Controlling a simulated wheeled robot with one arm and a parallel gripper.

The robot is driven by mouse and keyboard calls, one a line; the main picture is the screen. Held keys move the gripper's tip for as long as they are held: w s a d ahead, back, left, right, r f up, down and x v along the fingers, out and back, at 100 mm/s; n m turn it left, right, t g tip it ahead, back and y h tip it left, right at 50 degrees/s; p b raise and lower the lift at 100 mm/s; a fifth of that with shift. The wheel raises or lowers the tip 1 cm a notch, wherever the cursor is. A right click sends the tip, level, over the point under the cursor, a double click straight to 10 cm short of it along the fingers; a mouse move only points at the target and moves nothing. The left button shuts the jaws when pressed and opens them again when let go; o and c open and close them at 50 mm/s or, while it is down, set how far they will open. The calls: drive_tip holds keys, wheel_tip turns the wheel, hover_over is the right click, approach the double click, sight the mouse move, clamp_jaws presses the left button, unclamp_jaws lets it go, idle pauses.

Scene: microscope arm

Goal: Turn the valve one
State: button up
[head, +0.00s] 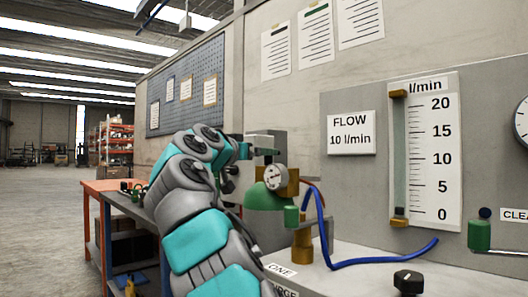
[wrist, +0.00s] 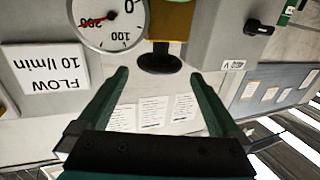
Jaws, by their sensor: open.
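The brass regulator body (head: 293,183) with a round gauge (head: 274,178) stands above a green dome (head: 264,197) in the head view. In the wrist view, which is upside down, the brass body (wrist: 170,20), the gauge (wrist: 110,20) and a black oval knob (wrist: 160,62) show. My gripper (wrist: 158,74) is open and empty, its fingers either side of the knob's line; whether they touch it I cannot tell. In the head view my arm mostly hides the gripper. Which knob is valve one is unclear.
A flow scale (head: 434,150) is on the panel, its low end at 0. A FLOW 10 l/min sign (head: 350,133) hangs beside it. A blue hose (head: 375,261) crosses the bench near a black knob (head: 408,281). Open floor (head: 40,225) lies at left.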

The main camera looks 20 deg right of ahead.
drive_tip(key=p+x, duration=0.2)
drive_tip(key=x, duration=0.5)
drive_tip(key=shift+w+d+p, duration=0.1)
drive_tip(key=shift+d+p, duration=0.05)
drive_tip(key=shift+p, duration=0.15)
drive_tip(key=shift+c, duration=0.2)
